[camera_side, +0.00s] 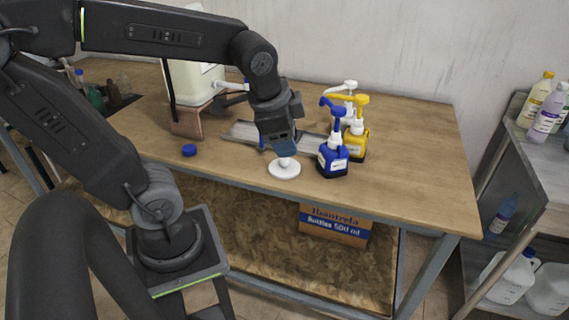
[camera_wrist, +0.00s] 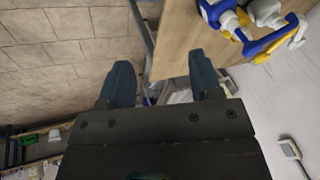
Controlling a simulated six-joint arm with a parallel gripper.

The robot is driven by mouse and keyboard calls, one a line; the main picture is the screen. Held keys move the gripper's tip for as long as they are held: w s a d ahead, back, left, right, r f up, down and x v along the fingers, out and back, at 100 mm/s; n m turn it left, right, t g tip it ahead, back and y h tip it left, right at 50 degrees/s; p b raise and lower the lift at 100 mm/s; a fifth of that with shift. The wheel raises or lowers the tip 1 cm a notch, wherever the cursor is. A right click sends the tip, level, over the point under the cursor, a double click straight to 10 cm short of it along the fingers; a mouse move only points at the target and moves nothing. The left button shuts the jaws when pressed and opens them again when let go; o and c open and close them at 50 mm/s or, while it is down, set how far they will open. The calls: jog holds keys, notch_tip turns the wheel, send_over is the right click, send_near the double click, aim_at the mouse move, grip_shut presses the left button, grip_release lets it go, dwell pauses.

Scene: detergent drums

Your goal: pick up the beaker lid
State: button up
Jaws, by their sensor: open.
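The beaker lid (camera_side: 284,171) is a white round disc with a small knob on top. It lies flat near the front edge of the wooden table in the side view. My gripper (camera_side: 284,150) points down just above the knob; the side view does not show clearly whether it touches. In the wrist view my gripper (camera_wrist: 162,75) has its two dark fingers spread apart, with nothing seen held between them. I cannot make out the lid in the wrist view.
A blue pump bottle (camera_side: 333,158) stands close right of the lid, with a yellow one (camera_side: 355,141) behind it. A grey tray (camera_side: 240,132) lies behind my gripper. A blue cap (camera_side: 189,150) lies to the left. The table (camera_side: 420,160) is clear at right.

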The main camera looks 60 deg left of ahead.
jog(key=w+a+f+m+g+y, duration=0.2)
jog(key=w+a+f+m, duration=0.2)
jog(key=w+a+m, duration=0.3)
jog(key=m+g+y, duration=0.1)
jog(key=m+g, duration=0.1)
jog(key=m, duration=0.4)
send_near(285, 164)
jog(key=x, duration=0.3)
jog(key=a+x, duration=0.1)
jog(key=x, duration=0.5)
jog(key=shift+w+a+r, duration=0.2)
jog(key=shift+r, duration=0.15)
jog(key=c, duration=1)
jog(key=shift+r, duration=0.1)
